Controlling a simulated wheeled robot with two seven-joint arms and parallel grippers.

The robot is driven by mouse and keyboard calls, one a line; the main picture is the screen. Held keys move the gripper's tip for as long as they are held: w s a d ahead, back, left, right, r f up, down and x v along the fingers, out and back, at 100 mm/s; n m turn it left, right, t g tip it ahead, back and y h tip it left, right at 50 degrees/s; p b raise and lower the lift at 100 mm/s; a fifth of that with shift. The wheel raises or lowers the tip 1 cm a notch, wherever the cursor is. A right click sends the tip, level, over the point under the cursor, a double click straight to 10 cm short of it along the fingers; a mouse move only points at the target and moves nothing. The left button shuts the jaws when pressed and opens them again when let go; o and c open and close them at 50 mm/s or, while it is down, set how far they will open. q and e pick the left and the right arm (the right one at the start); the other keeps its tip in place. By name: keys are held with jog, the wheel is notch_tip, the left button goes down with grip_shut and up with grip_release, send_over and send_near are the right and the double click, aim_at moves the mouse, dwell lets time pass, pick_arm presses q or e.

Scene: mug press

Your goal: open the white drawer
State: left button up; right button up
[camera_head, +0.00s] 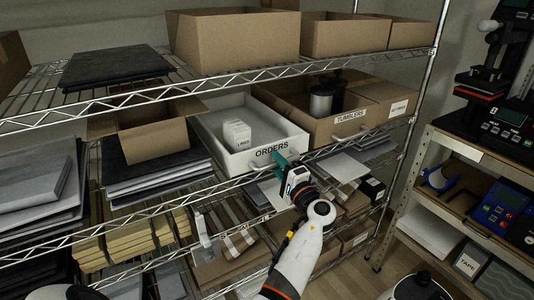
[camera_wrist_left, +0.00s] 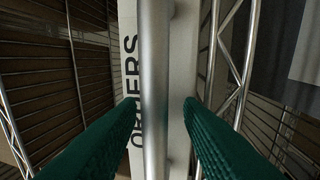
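The white drawer (camera_head: 232,152), labelled ORDERS, sits on the middle wire shelf with its front at the shelf edge. A small white stack marked LINKS (camera_head: 236,134) stands inside it. In the left wrist view, the drawer's metal bar handle (camera_wrist_left: 154,90) runs between the two green fingers (camera_wrist_left: 160,115). The fingers are apart, with a gap visible to the handle's right; I cannot tell whether the left finger touches it. My right gripper is not seen.
A cardboard box labelled TUMBLERS (camera_head: 350,119) stands right of the drawer, and an open carton (camera_head: 155,140) stands to its left. Wire shelf edges (camera_head: 210,187) run close to my left gripper. A bench with machines (camera_head: 480,150) is at the right.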

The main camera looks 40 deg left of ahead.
pick_arm(q)
jog(key=shift+w+a+r, duration=0.1)
jog(key=shift+a, duration=0.05)
grip_shut()
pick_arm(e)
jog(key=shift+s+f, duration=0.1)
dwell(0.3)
